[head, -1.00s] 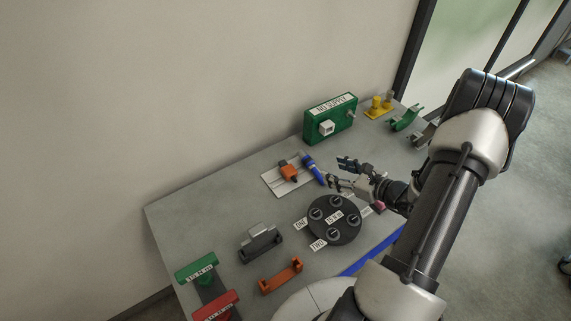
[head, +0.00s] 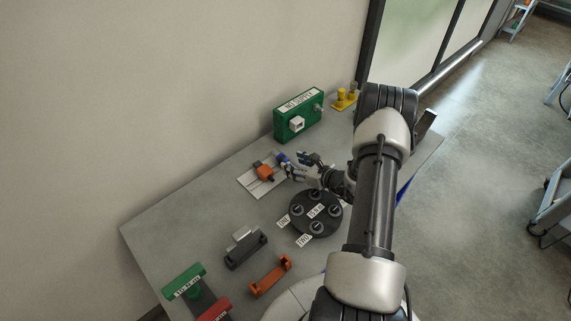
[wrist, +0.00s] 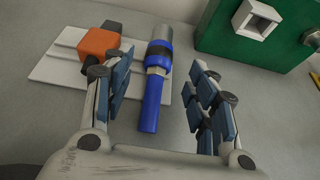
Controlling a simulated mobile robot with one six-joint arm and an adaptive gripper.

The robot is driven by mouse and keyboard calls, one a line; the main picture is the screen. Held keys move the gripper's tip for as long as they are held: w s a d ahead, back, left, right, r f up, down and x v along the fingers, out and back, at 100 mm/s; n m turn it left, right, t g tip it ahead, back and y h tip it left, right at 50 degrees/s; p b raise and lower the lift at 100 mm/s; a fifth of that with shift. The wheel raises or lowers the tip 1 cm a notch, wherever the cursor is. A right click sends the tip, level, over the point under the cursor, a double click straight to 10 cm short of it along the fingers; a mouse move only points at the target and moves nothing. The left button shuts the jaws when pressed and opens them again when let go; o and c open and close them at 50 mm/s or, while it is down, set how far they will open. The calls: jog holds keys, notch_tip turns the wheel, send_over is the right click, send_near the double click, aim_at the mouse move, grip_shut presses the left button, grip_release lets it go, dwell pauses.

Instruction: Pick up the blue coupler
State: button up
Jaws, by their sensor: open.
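The blue coupler (wrist: 152,100) lies on a white plate (wrist: 60,72), a blue cylinder with a silver metal end pointing away from me. In the wrist view it sits between the two fingers of my gripper (wrist: 160,105), slightly nearer the left finger. My gripper is open, with a gap on both sides of the coupler and no contact that I can make out. In the head view my gripper (head: 298,166) hovers at the right edge of the plate and partly covers the coupler (head: 283,158).
An orange block (wrist: 98,42) sits on the plate left of the coupler. A green box (head: 298,115) stands behind to the right. A dark round turntable (head: 316,214) is in front of my gripper. Grey and orange cradles (head: 270,276) stand nearer the front left.

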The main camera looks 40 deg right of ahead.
aim_at(286, 160)
jog(key=b+x, duration=0.1)
jog(key=x, duration=0.4)
jog(key=shift+w+a, duration=0.1)
jog(key=shift+w, duration=0.25)
grip_shut()
dwell(0.3)
